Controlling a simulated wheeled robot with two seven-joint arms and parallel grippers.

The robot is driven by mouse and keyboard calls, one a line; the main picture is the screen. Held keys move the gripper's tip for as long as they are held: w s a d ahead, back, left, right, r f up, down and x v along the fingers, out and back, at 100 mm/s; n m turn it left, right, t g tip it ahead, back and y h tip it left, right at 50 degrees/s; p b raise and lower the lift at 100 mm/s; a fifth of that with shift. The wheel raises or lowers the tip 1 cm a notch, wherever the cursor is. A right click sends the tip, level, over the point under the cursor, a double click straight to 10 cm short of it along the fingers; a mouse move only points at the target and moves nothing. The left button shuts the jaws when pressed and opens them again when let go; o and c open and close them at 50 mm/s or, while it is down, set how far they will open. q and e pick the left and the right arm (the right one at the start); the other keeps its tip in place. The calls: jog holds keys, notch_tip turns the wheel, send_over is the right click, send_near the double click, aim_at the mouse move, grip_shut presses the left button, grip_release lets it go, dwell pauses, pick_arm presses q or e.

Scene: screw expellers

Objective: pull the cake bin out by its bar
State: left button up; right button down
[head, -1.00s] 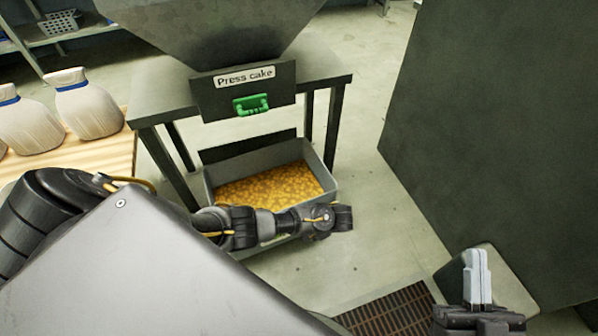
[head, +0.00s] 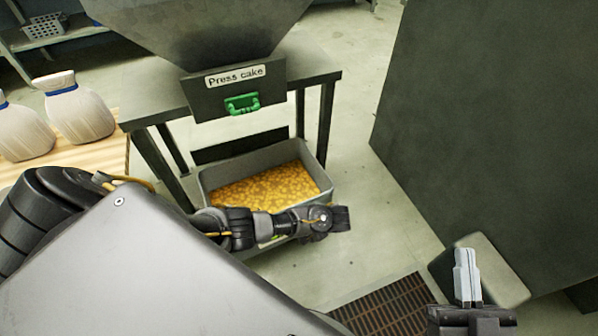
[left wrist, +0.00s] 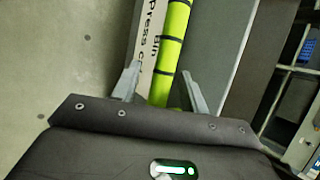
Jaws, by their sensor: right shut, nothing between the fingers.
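The cake bin (head: 328,186) is a grey open box full of orange-brown cake, low in front of the dark opening under the press-cake stand. Its front is largely hidden by my left arm. In the left wrist view its yellow-green bar (left wrist: 172,42) runs along a light face (left wrist: 146,40) lettered "Bin" and "Press c…". My left gripper (left wrist: 161,88) is open, its fingers apart on either side of the bar; contact cannot be told. In the head view that wrist is just in front of the bin. My right gripper (head: 467,276) is shut and empty at lower right.
The stand (head: 312,80) has legs beside the bin and a hopper with a green handle (head: 242,104) above. A large dark cabinet (head: 480,130) stands right. White sacks (head: 78,110) sit on a wooden surface at left. Floor in front of the bin is clear, with a grate (head: 388,306).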

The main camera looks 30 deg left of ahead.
pick_arm(q)
jog(key=shift+w+d+r, duration=0.1)
jog(key=shift+r, duration=0.1)
jog(key=s+p+v, duration=0.1)
jog(key=p+v, duration=0.2)
jog(key=v, duration=0.7)
jog(key=shift+w+p, duration=0.3)
jog(key=shift+w, duration=0.1)
pick_arm(e)
jog(key=d+f+m+g+h, duration=0.1)
jog(key=d+f+g+h, duration=0.1)
jog(key=f, duration=0.3)
jog(key=w+d+f+m+g+h, duration=0.1)
jog(key=d+f+g+h, duration=0.2)
jog(key=f, duration=0.3)
jog(key=shift+g+h, duration=0.6)
jog(key=shift+g, duration=0.2)
pick_arm(q)
jog(key=shift+d+r, duration=0.1)
jog(key=shift+d, duration=0.05)
